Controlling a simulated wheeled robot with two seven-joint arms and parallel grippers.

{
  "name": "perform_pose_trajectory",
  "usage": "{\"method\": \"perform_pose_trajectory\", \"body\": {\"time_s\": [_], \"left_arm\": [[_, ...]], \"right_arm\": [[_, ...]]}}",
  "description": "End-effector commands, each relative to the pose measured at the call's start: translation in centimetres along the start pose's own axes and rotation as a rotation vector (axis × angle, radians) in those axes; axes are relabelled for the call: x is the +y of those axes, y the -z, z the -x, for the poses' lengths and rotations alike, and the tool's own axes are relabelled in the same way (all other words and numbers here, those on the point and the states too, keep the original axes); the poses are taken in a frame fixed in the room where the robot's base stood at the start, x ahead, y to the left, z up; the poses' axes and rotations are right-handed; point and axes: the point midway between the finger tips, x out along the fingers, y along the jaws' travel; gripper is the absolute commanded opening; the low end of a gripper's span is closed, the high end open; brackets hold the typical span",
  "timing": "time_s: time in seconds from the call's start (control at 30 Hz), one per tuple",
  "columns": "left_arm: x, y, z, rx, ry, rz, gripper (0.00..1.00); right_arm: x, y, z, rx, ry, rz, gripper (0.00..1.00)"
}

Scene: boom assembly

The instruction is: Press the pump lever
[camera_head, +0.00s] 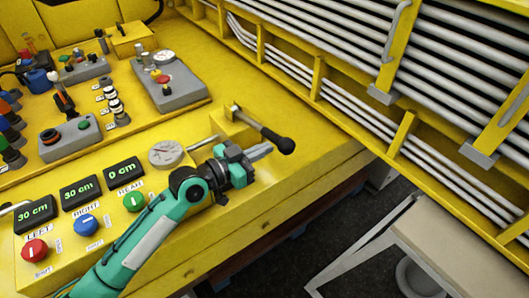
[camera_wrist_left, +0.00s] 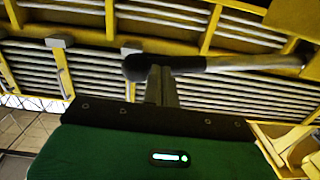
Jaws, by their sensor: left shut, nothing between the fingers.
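The pump lever (camera_head: 264,131) has a black grip with a rounded end and rises from a yellow bracket on the yellow machine top. It slants down to the right in the head view. In the left wrist view the lever (camera_wrist_left: 215,64) runs sideways across the upper middle, with its black end (camera_wrist_left: 135,67) at left. My left gripper (camera_head: 264,150) is shut and empty, its fingertips just beside the lever's black end. In the left wrist view the shut fingers (camera_wrist_left: 161,84) reach up to the lever near that end. Whether they touch it is unclear. My right gripper is not in view.
A round gauge (camera_head: 166,154) and a row of displays with coloured buttons lie left of the lever. Grey control boxes (camera_head: 168,85) and joysticks stand farther back. The yellow boom frame with grey pipes (camera_head: 345,108) fills the right. A beige-topped stool (camera_head: 440,255) stands at lower right.

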Motion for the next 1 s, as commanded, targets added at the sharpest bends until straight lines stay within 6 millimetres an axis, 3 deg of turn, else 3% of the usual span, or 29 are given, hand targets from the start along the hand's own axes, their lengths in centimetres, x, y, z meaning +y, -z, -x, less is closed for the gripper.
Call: {"method": "perform_pose_trajectory", "body": {"time_s": [0.03,0.43,0.67,1.0], "left_arm": [[0.0,-1.1,1.2,-0.006,0.000,-0.002,0.00],[0.0,-0.4,7.4,0.002,0.002,-0.003,0.00],[0.0,-0.1,8.8,0.005,0.001,-0.002,0.00],[0.0,0.0,8.9,0.006,0.002,-0.002,0.00]], "right_arm": [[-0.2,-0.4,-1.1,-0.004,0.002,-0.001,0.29],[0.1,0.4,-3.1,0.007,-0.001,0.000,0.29],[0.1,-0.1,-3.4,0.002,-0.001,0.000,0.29],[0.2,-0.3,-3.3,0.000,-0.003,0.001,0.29]]}}
